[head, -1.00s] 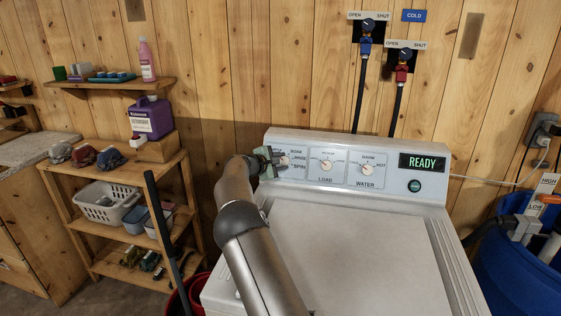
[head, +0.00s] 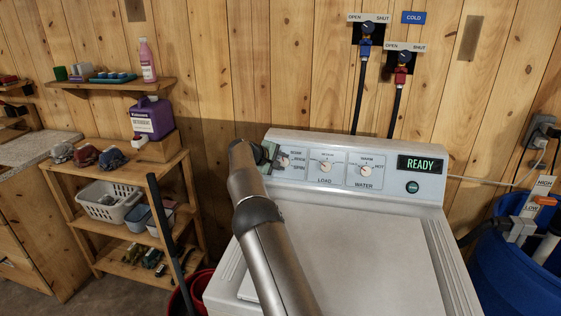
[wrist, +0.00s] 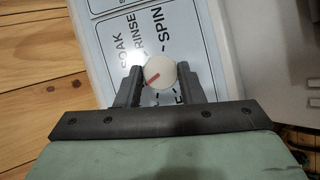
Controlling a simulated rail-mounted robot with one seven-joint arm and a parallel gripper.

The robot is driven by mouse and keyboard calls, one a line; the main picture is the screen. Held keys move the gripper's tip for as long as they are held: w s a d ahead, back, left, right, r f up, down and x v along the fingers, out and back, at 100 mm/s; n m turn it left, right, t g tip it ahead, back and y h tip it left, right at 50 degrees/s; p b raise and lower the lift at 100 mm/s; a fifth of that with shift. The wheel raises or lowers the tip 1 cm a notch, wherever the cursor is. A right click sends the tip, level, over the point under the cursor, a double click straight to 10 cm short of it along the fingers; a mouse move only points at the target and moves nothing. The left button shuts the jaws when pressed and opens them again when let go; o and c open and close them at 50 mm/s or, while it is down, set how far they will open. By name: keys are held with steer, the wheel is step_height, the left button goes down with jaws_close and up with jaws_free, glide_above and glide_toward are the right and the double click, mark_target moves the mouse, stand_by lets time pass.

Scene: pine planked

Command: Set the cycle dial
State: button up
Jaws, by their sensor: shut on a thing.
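The cycle dial (wrist: 160,74) is a round whitish knob with a red pointer line, on the left of the washer's control panel (head: 402,182). In the wrist view it sits between the two dark fingers of my gripper (wrist: 161,82), which is shut on it. SOAK, RINSE and SPIN labels show around it, rotated in this view. The red line lies slanted, and I cannot tell surely which label it marks. In the head view my gripper (head: 276,159) partly covers the dial (head: 284,161) and the labels left of it.
Plank wall stands behind. A shelf rack with a basket (head: 108,203) and purple jug (head: 153,118) stands left.

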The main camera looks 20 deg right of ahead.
stand_by(0.3)
steer(key=o, duration=1)
steer(key=b+v, duration=0.3)
steer(key=v, duration=1.4)
steer(key=shift+r+b, duration=0.15)
steer(key=shift+b, duration=0.2)
steer(key=shift+s, duration=0.15)
